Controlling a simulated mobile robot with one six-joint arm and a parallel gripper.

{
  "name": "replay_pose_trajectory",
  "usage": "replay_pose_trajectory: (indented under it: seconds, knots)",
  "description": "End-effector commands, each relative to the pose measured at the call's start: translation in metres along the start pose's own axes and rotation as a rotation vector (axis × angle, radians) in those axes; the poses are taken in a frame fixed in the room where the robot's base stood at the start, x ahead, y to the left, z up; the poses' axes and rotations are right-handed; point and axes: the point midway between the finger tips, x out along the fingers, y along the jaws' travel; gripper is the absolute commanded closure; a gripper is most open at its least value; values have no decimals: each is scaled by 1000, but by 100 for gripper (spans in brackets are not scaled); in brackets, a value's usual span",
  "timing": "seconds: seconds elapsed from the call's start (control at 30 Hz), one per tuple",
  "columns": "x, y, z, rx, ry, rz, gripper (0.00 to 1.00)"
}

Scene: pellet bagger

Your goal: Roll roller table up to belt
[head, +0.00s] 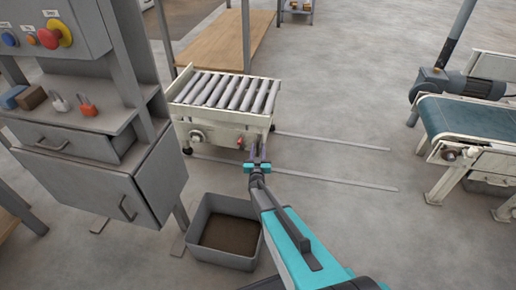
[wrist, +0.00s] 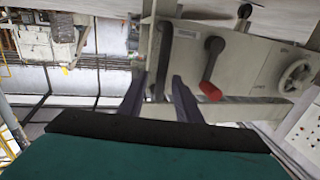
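The roller table (head: 222,119) is a cream frame with grey rollers on top, standing on casters at one end of two floor rails. My gripper (head: 258,155) is in front of the table's near right corner. A red-tipped crank handle (wrist: 211,75) and a handwheel (wrist: 295,75) show on the table's side panel (wrist: 245,60).
Two floor rails (head: 335,140) run from the table toward the belt, with clear floor around them. A grey control cabinet (head: 150,180) is at the left. A wooden-topped bench (head: 215,45) stands behind.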

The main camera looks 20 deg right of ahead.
Motion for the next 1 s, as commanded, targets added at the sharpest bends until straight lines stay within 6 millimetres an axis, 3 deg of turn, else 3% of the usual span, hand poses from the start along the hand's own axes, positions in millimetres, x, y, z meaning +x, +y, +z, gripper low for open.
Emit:
replay_pose_trajectory:
  seconds: [0.2,0.57,0.73,1.0]
  knots:
    - [16,0,1,-1,0,0,69]
    - [17,0,0,-1,0,-1,69]
    - [17,0,0,-1,-1,-1,98]
    - [17,0,0,0,-1,-1,100]
